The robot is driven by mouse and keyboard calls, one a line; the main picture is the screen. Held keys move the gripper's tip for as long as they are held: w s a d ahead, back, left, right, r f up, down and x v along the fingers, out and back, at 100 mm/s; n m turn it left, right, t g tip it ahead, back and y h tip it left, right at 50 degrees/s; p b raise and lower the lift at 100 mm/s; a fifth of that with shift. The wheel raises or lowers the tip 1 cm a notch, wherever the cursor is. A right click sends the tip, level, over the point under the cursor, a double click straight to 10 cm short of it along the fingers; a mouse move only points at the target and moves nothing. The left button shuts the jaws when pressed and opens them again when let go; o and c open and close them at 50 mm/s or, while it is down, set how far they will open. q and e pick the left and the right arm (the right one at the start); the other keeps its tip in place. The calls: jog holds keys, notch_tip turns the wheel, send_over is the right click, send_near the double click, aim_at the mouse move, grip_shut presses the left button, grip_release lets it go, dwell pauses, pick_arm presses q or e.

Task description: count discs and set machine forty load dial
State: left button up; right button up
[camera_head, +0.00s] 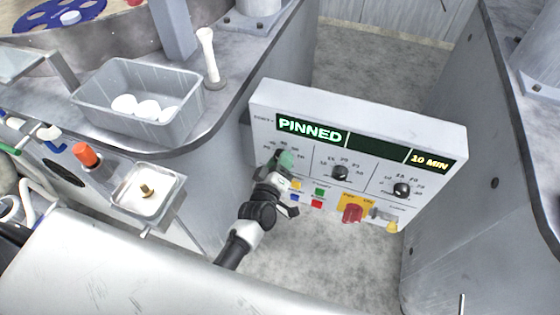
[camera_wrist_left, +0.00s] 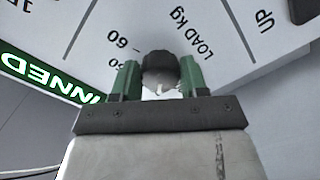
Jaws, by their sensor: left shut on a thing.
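The control panel (camera_head: 300,110) is a white box with a dark display reading "PINNED" and "10 MIN". My left gripper (camera_head: 283,160) is at the leftmost dial of this panel and mostly hides it in the head view. In the left wrist view, the green fingers of the gripper (camera_wrist_left: 160,82) are shut on the dark round load dial (camera_wrist_left: 160,66), with "LOAD kg" and "60" printed beside it. The dial's pointer cannot be made out. White discs (camera_head: 147,109) lie in a grey tray (camera_head: 88,103); three show. My right gripper is not in view.
Two more black dials (camera_head: 340,173) (camera_head: 402,190) sit right of the gripper. A red knob (camera_head: 352,213) and small coloured buttons are below them. A white-handled tool (camera_head: 209,55) stands behind the tray. An orange-capped post (camera_head: 86,154) is at the left.

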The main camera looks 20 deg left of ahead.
pick_arm(q)
jog(key=o, duration=0.9)
jog(key=shift+s, duration=0.1)
jog(key=s, duration=1)
jog(key=shift+s+a+b, duration=0.2)
jog(key=shift+s+b, duration=0.15)
jog(key=shift+f, duration=0.1)
